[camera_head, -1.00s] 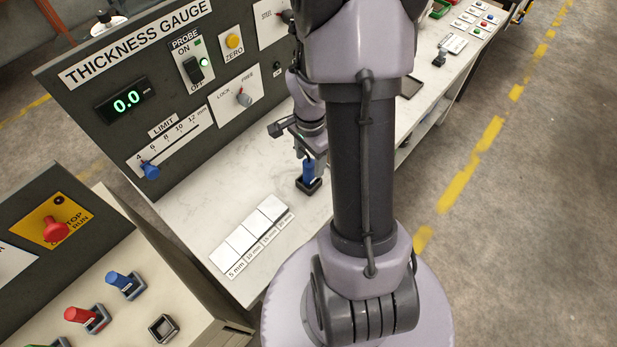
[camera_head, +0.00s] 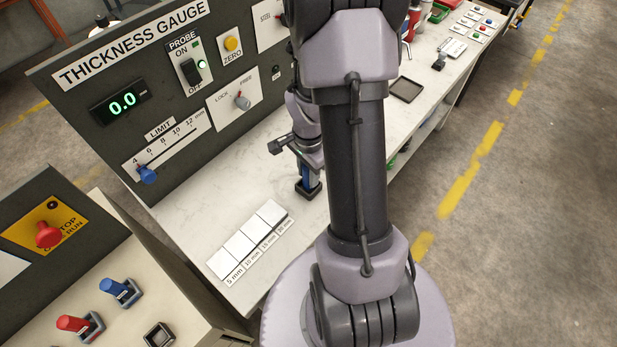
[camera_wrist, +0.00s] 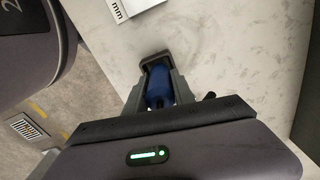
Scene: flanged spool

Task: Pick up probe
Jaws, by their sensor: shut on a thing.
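The probe (camera_head: 304,177) has a blue body and stands upright at a small black base (camera_head: 309,192) on the white marble bench. My gripper (camera_wrist: 160,84) is shut on the blue body from both sides. In the wrist view the blue probe (camera_wrist: 159,92) shows between the two fingers, with a dark square end (camera_wrist: 155,60) beyond it. I cannot tell whether the black base is part of the probe or a separate holder. My arm covers part of the gripper in the head view.
The thickness gauge panel (camera_head: 85,95) stands behind, reading 0.0. White thickness blocks (camera_head: 240,243) lie on the bench, left of the probe. A dark tray (camera_head: 405,90) lies right of my arm. A console (camera_head: 60,250) with red and blue handles is at the lower left.

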